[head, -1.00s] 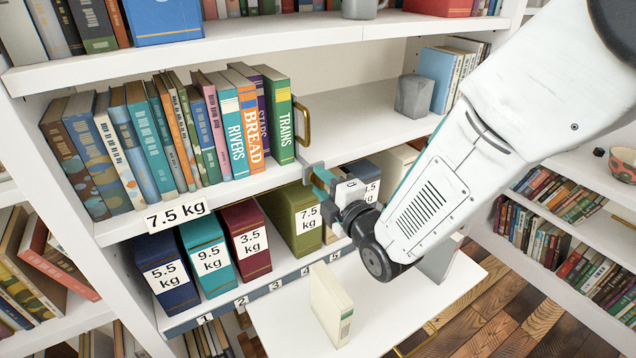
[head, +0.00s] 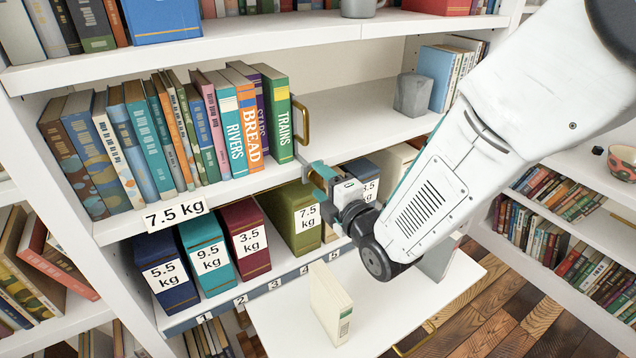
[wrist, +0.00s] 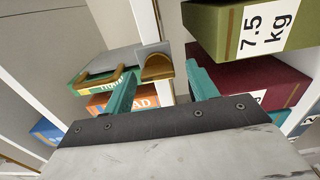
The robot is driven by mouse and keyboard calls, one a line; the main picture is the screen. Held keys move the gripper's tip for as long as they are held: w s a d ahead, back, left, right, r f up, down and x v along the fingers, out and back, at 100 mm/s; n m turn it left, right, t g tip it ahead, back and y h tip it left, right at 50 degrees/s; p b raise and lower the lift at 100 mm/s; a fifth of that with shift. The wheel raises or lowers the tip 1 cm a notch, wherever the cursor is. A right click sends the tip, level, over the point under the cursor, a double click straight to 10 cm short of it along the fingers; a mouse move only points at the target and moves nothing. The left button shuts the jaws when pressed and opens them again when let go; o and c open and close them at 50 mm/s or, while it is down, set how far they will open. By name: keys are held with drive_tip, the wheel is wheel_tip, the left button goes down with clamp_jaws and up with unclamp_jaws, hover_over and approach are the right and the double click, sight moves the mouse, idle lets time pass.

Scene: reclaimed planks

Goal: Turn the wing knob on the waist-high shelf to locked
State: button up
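The brass wing knob (wrist: 157,68) shows in the wrist view on a grey mount, at the front edge of the waist-high shelf (head: 250,187). Its rounded wing lies just beyond and between my two teal fingertips. My gripper (wrist: 160,76) is open, with a gap visible between the fingers and the knob. In the head view my gripper (head: 325,177) is at the shelf edge, right of the books, and largely covers the knob. I cannot read any locked mark.
A grey bookend with a brass handle (head: 303,124) stands right of the TRAINS book (head: 280,122). Labelled binders (head: 293,222) fill the shelf below. A cream book (head: 330,303) stands on a white pull-out board (head: 280,325). The shelf's right half is mostly clear.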

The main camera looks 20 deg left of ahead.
drive_tip(key=v, duration=0.7)
drive_tip(key=shift+s+d, duration=0.25)
drive_tip(key=shift+s, duration=0.05)
wheel_tip(320, 180, down, 9)
drive_tip(key=d+m+g+h, duration=0.3)
drive_tip(key=m+h, duration=0.2)
drive_tip(key=s+d+m+g+h, duration=0.35)
drive_tip(key=d+m+h, duration=0.25)
drive_tip(key=d+m, duration=0.45)
drive_tip(key=s+d+r+m+g+h, duration=0.1)
drive_tip(key=s+d+r+m, duration=0.5)
drive_tip(key=d, duration=0.6)
drive_tip(key=s+d+r+m+g+h, duration=0.1)
drive_tip(key=s+d+r+m+g, duration=0.1)
drive_tip(key=s+d+r+m, duration=0.4)
drive_tip(key=shift+s+d+r+g+h, duration=0.4)
drive_tip(key=shift+s+d+r, duration=1.95)
drive_tip(key=shift+d+r, duration=0.85)
